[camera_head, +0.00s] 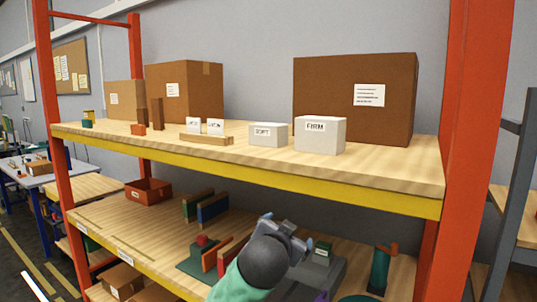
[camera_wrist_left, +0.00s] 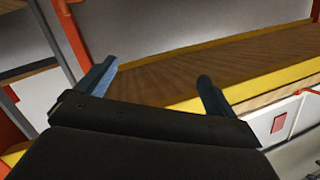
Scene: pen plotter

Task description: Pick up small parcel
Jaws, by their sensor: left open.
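Several labelled boxes that could be the small parcel stand on the upper shelf (camera_head: 245,158). They include a larger white box (camera_head: 320,136), a lower white box (camera_head: 268,134), two small white labelled pieces (camera_head: 204,126) and a small brown carton (camera_head: 124,100) at the far left. I cannot tell which is the parcel. My left gripper (camera_head: 284,229) is below the upper shelf's yellow front edge, in front of the lower shelf, apart from these boxes. In the left wrist view its two fingers (camera_wrist_left: 157,72) are spread and empty. My right gripper is not in view.
Two large brown cartons (camera_head: 365,75) (camera_head: 184,92) stand at the back of the upper shelf. Orange posts (camera_head: 480,110) flank the rack. The lower shelf holds an orange bin (camera_head: 148,191), upright panels (camera_head: 207,208) and a teal stand (camera_head: 380,270). The upper shelf's front right is clear.

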